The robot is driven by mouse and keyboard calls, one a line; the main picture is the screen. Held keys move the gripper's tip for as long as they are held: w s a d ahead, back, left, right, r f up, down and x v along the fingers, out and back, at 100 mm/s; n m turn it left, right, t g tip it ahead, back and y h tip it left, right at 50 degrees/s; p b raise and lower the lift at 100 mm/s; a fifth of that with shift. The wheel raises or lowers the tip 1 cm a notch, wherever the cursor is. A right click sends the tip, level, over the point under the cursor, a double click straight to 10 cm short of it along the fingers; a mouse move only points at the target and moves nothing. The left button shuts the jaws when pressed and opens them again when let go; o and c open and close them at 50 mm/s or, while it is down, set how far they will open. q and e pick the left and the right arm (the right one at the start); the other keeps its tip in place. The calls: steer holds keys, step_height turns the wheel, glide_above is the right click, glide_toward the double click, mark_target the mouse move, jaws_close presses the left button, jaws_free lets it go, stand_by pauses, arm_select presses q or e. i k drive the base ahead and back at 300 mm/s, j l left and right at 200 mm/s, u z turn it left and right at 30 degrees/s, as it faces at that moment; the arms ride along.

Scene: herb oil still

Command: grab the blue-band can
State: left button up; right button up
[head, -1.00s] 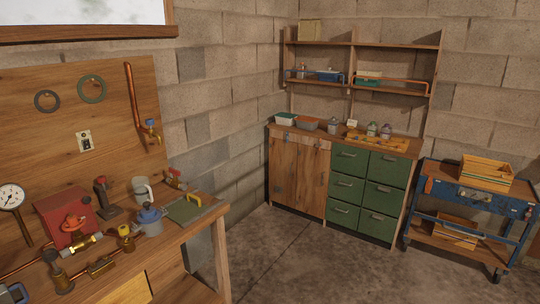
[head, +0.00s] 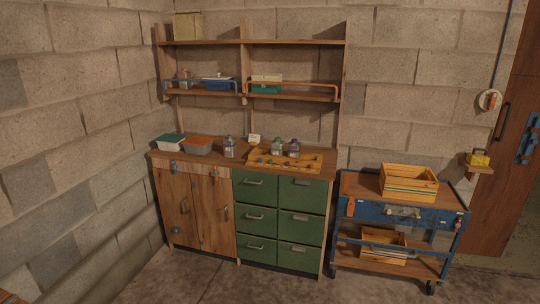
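Three small jar-like containers stand on the wooden counter of the cabinet in the head view. The left one (head: 229,148) is grey with a bluish tint and may be the blue-band can, but it is too small to be sure of a band. The middle one (head: 277,148) looks greenish. The right one (head: 293,149) has a purplish top. Neither of my grippers is in view.
A wooden tray (head: 312,163) lies at the counter's right. Two bins, one green-lidded (head: 169,142) and one orange-topped (head: 197,146), stand at its left. A blue cart (head: 450,217) carrying a wooden crate (head: 409,196) stands right of the cabinet. Open floor lies in front.

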mark_target(230, 143)
steer(key=i, duration=1.7)
